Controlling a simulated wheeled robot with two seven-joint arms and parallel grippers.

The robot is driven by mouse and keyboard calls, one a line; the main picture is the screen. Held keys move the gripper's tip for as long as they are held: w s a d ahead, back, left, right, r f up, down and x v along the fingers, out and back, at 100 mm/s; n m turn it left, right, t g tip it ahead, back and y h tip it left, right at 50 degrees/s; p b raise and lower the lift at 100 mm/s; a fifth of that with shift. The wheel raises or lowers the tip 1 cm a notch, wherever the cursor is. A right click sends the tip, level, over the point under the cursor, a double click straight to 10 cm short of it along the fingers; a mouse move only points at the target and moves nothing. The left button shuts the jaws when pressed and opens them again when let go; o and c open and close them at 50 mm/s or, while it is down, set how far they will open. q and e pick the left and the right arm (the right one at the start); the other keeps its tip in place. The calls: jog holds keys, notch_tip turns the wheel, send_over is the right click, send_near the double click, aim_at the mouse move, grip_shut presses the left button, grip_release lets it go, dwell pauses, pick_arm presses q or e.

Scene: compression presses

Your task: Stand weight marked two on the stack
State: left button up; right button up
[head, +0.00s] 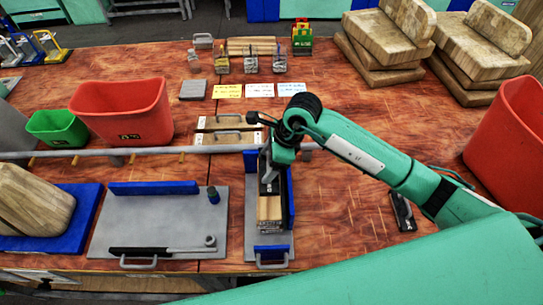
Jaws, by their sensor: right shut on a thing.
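My right gripper (268,152) reaches in from the right and points down over the far end of the narrow press tray. It is shut on a dark weight (269,186) directly below it; the gripper partly hides the weight, and I cannot read its number. The stack (269,209) of light wooden and grey layers lies in the tray between blue walls. The weight is at the stack's far end; I cannot tell whether it touches the stack. My left gripper is not in view.
A grey rail (180,151) crosses the bench behind the tray (249,238). A grey plate (150,225) with a black-handled tool (160,251) lies left of it. Red bins (125,108) stand left and far right. Small items (250,64) and label cards (260,90) are at the back.

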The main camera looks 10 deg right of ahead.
jog(key=shift+f+b, duration=0.85)
jog(key=shift+f, duration=2.2)
jog(key=shift+b, duration=0.4)
jog(key=shift+f+b, duration=0.55)
jog(key=shift+b, duration=0.05)
